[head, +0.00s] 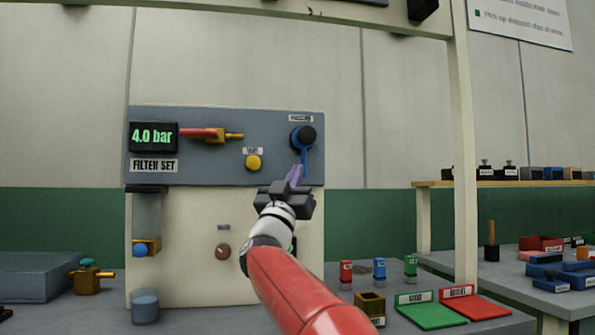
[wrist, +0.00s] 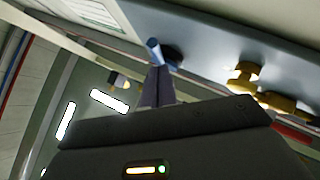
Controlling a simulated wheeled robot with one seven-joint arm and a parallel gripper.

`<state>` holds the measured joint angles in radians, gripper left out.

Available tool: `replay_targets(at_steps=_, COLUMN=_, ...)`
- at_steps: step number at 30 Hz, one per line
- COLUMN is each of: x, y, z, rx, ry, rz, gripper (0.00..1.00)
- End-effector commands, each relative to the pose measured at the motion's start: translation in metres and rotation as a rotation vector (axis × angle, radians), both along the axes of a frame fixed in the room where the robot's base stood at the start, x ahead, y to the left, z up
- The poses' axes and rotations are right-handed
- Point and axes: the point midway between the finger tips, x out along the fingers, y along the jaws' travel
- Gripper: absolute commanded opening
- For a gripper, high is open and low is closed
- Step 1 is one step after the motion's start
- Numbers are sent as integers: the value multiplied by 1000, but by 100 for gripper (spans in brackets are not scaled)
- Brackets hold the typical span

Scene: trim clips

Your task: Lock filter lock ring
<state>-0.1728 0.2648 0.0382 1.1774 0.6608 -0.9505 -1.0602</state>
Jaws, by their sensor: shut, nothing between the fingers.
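My gripper (head: 294,174) is shut and empty, at the lower right of the grey FILTER SET panel (head: 200,118). Its fingertips, also in the wrist view (wrist: 157,72), are close to the end of a blue lever (head: 303,158), which hangs down from a black round knob (head: 306,137). The lever shows end-on in the wrist view (wrist: 154,50). I cannot tell whether they touch. At the left, a grey filter body (head: 147,213) has a brass collar (head: 153,243) with a blue knob (head: 139,250) at its lower end; this may be the lock ring.
The display (head: 153,137) reads 4.0 bar. A red-handled brass valve (head: 205,134) and a yellow button (head: 253,162) are on the panel. A blue-grey cup (head: 145,306) stands below the filter. Green (head: 430,316) and red (head: 476,307) trays lie at right, near a post (head: 463,180).

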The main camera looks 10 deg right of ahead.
Motion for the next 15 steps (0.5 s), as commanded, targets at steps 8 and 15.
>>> replay_targets(at_steps=8, x=9, y=-7, z=0, rx=0, ry=-1, rz=1, gripper=0)
replay_targets(at_steps=15, x=9, y=-7, z=0, rx=0, ry=-1, rz=1, gripper=0)
